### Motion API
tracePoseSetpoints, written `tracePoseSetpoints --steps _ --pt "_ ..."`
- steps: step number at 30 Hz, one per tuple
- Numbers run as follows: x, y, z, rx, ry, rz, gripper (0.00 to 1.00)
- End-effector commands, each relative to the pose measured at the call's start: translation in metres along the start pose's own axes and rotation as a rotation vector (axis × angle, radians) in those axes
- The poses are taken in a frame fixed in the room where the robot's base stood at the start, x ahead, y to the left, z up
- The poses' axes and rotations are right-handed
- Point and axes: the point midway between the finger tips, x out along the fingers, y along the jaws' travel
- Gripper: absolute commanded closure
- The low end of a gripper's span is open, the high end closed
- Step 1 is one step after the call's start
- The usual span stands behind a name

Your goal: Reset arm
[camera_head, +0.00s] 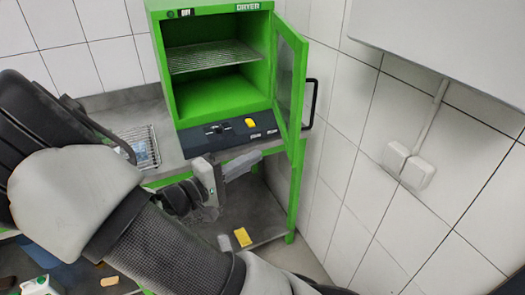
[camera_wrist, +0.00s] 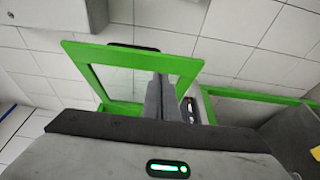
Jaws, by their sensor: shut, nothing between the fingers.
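My gripper (camera_head: 243,164) is in front of the green dryer (camera_head: 163,60), just below its dark control panel, in the head view. Its grey fingers (camera_wrist: 163,98) are together and empty, and they also show in the wrist view. The dryer door (camera_head: 290,75) stands open to the right, with a green frame, a glass pane and a black handle. In the wrist view the open door (camera_wrist: 78,60) lies beyond the fingers. My arm crosses the lower left of the head view and hides part of the counter.
A wire rack (camera_head: 224,57) is inside the dryer, with no items seen on it. A wire basket (camera_head: 150,158) stands on the counter at left. A yellow item (camera_head: 243,237) lies on the lower shelf. White sockets (camera_head: 407,165) are on the tiled right wall.

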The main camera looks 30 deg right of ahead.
Motion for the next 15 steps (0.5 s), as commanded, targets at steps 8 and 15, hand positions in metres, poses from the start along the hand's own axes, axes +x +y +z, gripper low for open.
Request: tracePoseSetpoints --steps 8,15 --pt "-0.012 0.000 0.003 -0.001 -0.002 0.000 1.00" --pt "-0.002 0.004 0.042 0.001 -0.152 -0.214 1.00"
